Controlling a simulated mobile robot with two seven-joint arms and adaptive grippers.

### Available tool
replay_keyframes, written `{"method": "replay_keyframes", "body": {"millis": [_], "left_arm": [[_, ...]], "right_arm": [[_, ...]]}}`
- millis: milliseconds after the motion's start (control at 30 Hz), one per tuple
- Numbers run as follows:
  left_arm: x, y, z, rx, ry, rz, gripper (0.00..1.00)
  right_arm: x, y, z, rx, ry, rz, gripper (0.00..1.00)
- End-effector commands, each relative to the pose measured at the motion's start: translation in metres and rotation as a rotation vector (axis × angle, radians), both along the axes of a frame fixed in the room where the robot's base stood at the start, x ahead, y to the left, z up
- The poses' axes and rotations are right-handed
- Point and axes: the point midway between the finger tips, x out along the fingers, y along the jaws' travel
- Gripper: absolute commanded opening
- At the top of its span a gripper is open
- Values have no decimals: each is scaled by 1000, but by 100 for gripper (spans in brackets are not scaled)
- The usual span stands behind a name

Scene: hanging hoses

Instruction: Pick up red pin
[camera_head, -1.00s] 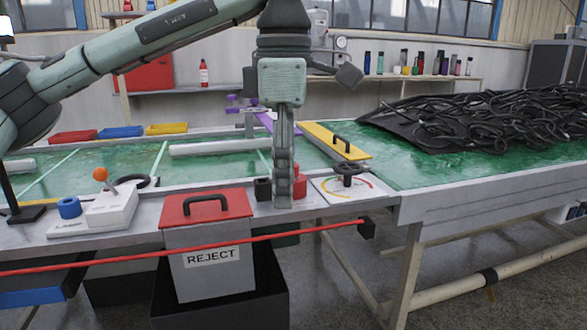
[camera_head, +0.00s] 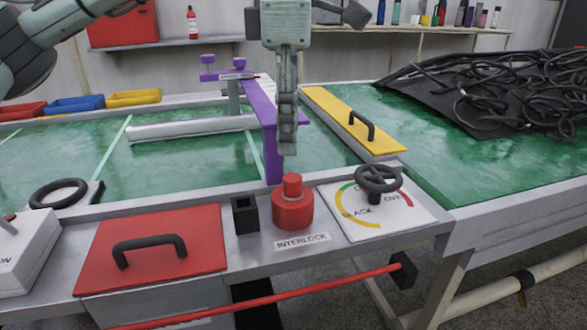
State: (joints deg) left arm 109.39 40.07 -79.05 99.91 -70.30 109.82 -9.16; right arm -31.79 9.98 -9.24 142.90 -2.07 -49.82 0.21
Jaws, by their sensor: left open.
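The red pin (camera_head: 292,203) stands upright on the grey ledge, a wide red cylinder with a narrower red top, behind a label reading INTERLOCK. My left gripper (camera_head: 288,148) hangs pointing down just above and behind the pin in the picture. Its fingers appear edge-on, one in front of the other, so the gap between them is hidden. The fingertips look apart from the pin, with nothing visible held. My right gripper is not in view.
A small black square socket (camera_head: 245,214) stands just left of the pin. A dial plate with a black handwheel (camera_head: 378,180) is to the right. A red lid with a black handle (camera_head: 152,250) lies at left. A purple bar (camera_head: 262,125) and yellow panel (camera_head: 350,122) stand behind.

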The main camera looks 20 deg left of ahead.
Motion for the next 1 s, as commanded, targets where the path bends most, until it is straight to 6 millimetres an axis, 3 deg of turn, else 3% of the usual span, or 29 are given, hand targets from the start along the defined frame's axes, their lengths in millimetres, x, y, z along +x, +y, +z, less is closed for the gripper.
{"method": "replay_keyframes", "body": {"millis": [600,900,1000], "left_arm": [[8,-2,-73,1,1,0,49],[8,-3,-78,1,0,0,49],[8,-3,-78,0,0,0,36]], "right_arm": [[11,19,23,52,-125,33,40],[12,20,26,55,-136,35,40],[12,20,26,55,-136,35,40]]}}
